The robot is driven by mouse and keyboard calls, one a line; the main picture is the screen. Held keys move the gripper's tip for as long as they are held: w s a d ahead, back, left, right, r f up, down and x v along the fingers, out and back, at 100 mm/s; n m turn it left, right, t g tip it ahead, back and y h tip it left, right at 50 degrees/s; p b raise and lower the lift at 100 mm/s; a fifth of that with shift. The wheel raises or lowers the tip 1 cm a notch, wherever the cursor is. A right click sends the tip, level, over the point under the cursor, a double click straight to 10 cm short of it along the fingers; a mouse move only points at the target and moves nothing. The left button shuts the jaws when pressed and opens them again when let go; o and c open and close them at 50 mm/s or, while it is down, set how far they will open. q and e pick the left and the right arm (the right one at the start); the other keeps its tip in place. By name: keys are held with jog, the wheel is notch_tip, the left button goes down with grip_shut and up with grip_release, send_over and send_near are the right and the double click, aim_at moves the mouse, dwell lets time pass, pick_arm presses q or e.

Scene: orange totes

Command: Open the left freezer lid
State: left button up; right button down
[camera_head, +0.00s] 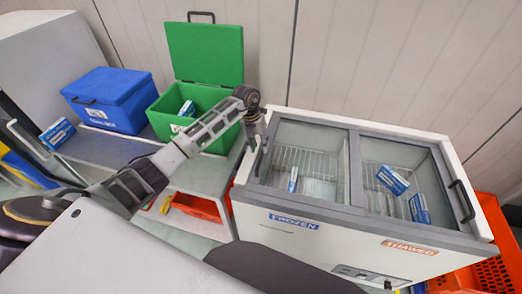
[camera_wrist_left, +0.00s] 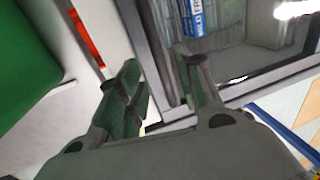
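The chest freezer (camera_head: 300,240) stands at the right in the head view, with a "FROZEN" label on its left and a "THAWED" label on its right. Its left glass lid (camera_head: 310,137) looks shut, with a dark handle (camera_head: 262,158) at its left edge. My left gripper (camera_head: 254,122) is above this edge, close to the handle. In the left wrist view its two fingers (camera_wrist_left: 163,82) are apart, with the dark lid edge (camera_wrist_left: 150,50) running between and beyond them. I cannot tell whether they touch the handle. My right gripper is not in view.
An open green cooler (camera_head: 160,125) and a shut blue cooler (camera_head: 140,115) stand on a grey bench left of the freezer. The right lid (camera_head: 410,155) looks shut, with its own handle (camera_head: 462,200). Orange totes (camera_head: 490,275) stand at the right. A wall is close behind.

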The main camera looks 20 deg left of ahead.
aim_at(262, 153)
pick_arm(q)
jog(key=shift+d+f, duration=0.2)
jog(key=shift+f, duration=0.75)
jog(key=shift+d+f, duration=0.15)
jog(key=shift+f, duration=0.8)
jog(key=shift+c, duration=0.2)
grip_shut()
